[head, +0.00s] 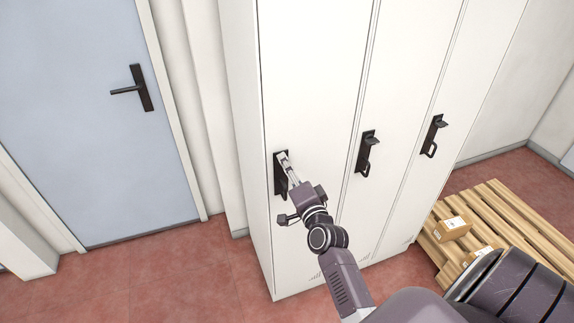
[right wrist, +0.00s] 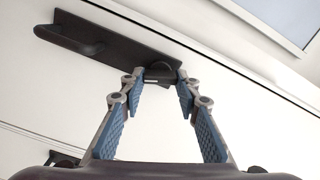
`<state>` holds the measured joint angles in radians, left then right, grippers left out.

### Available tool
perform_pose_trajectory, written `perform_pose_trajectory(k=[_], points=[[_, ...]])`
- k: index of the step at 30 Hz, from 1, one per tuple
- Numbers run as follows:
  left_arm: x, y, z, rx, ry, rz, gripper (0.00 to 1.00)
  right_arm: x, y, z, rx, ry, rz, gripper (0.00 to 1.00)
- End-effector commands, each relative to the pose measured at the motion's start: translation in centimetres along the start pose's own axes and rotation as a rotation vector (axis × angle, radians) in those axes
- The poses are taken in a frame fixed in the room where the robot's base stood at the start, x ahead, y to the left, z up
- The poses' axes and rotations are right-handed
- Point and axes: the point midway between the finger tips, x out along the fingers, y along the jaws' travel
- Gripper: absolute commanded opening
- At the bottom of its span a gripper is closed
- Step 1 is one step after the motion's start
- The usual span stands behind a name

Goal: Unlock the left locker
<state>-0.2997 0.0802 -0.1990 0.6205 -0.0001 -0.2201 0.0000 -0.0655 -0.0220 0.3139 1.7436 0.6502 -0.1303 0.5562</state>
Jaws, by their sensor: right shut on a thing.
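The left locker (head: 305,70) is the leftmost of three white locker doors and is closed. Its black lock plate (head: 279,172) is partly covered by my right gripper (head: 285,158). In the right wrist view, the plate (right wrist: 125,46) carries a curved handle (right wrist: 75,42) at one end and a small dark knob (right wrist: 158,70) at the other. My right gripper's fingertips (right wrist: 159,79) are on either side of the knob, shut on it. The knob's far side is hidden. My left gripper is not in view.
The middle locker handle (head: 367,152) and right locker handle (head: 433,135) stick out to the right. A pallet (head: 520,225) with a small carton (head: 453,228) lies at the right. A blue door (head: 85,130) is at the left. The red floor (head: 165,275) before it is clear.

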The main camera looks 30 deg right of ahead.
Motion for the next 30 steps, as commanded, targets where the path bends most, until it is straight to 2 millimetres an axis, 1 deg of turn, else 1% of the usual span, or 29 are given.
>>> perform_pose_trajectory(k=[6, 15, 22, 30], points=[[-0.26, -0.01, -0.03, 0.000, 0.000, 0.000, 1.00, 0.02, 0.05, -0.02, 0.173, 0.000, 0.000, 0.06], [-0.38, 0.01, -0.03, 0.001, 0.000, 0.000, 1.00, 0.02, 0.11, 0.00, 0.328, 0.000, 0.000, 0.06], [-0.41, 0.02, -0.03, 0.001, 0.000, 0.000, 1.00, 0.02, 0.14, 0.01, 0.376, 0.001, 0.000, 0.06], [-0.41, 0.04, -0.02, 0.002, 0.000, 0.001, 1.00, 0.02, 0.14, 0.01, 0.387, 0.001, -0.001, 0.06]])
